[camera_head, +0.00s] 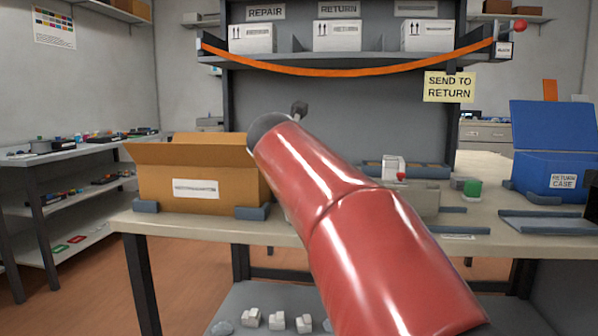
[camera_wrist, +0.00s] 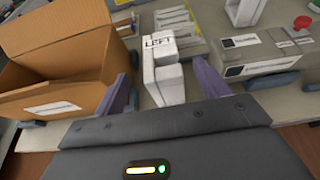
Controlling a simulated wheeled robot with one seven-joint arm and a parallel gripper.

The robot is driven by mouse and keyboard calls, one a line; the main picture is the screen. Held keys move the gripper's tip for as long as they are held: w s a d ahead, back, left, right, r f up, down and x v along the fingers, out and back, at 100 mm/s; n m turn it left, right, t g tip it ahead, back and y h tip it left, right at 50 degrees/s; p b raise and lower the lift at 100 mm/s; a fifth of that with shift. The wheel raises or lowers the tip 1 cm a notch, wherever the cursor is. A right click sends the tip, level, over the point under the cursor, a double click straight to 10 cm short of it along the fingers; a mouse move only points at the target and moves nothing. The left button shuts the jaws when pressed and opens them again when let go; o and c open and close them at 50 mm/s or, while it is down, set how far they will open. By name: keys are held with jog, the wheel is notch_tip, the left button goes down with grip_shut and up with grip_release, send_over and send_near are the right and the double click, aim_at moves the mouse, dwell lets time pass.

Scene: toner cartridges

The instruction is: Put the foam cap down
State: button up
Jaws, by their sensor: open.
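The foam cap (camera_wrist: 163,86) is a white, stepped block marked LEFT. In the wrist view it stands between the two purple fingers of my gripper (camera_wrist: 161,72), at the bench top just right of the cardboard box. The fingers are apart, with a visible gap on the right side; whether the left finger touches the cap is unclear. In the head view my red arm hides both the gripper and the cap.
An open cardboard box (camera_head: 195,188) stands left on the bench. Right of the cap is a grey unit (camera_wrist: 258,55) with a label; a red knob (camera_wrist: 302,22) is beyond. A blue return case (camera_head: 548,165) and a grey tray (camera_head: 548,222) are at the right.

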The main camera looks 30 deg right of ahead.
jog(key=v, duration=0.4)
jog(key=s+a+f+m+g+y, duration=0.2)
jog(key=s+a+f+m, duration=0.2)
jog(key=s+f+m, duration=0.4)
jog(key=s+a+f+m+g+y, duration=0.1)
jog(key=s+a+f+m+y, duration=0.2)
jog(key=s+f+m, duration=0.6)
jog(key=s+a+f+m+g+y, duration=0.2)
jog(key=s+a+f+m, duration=0.2)
jog(key=s+f+m, duration=0.5)
notch_tip(320, 180, down, 6)
jog(key=m, duration=0.3)
jog(key=shift+a+g+y, duration=0.3)
jog(key=shift+a, duration=0.1)
jog(key=shift+r, duration=0.1)
